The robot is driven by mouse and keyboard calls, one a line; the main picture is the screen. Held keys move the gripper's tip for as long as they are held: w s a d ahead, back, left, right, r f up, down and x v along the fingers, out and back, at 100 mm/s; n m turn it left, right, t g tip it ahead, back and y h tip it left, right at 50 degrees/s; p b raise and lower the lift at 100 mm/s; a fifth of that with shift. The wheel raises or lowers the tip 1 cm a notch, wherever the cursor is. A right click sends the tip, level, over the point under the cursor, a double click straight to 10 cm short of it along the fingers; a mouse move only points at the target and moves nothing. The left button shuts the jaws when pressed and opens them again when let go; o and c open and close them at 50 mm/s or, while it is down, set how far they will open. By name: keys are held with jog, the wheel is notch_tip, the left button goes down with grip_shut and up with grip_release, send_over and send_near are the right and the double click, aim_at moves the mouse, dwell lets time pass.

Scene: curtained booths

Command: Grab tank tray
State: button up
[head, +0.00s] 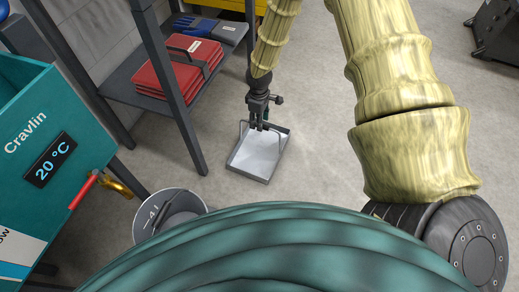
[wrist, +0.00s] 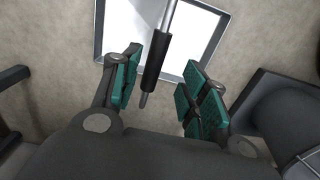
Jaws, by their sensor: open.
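The tank tray (head: 252,166) is a shallow, pale metal tray with a thin raised handle, resting on the floor. In the wrist view the tray (wrist: 101,40) shows a bright inside and a grey rim. Its handle has a black grip (wrist: 155,62) that lies between my fingers. My gripper (head: 258,122) hangs above the tray at the handle. In the wrist view my gripper (wrist: 162,88) is open, with green pads on either side of the grip and a visible gap on both sides. The teal tank (head: 75,115) at left reads "Cravlin" and 20 °C.
A dark metal shelf (head: 130,90) left of the tray holds red folded items (head: 172,75) and blue-black gloves (head: 195,25). A round bucket (head: 172,210) stands below the tank's brass tap (head: 117,187). The floor right of the tray is clear.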

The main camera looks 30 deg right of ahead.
jog(key=f+b, duration=0.3)
jog(key=f, duration=0.1)
jog(key=shift+w+d, duration=0.2)
jog(key=shift+d, duration=0.15)
jog(key=shift+f, duration=0.55)
grip_shut()
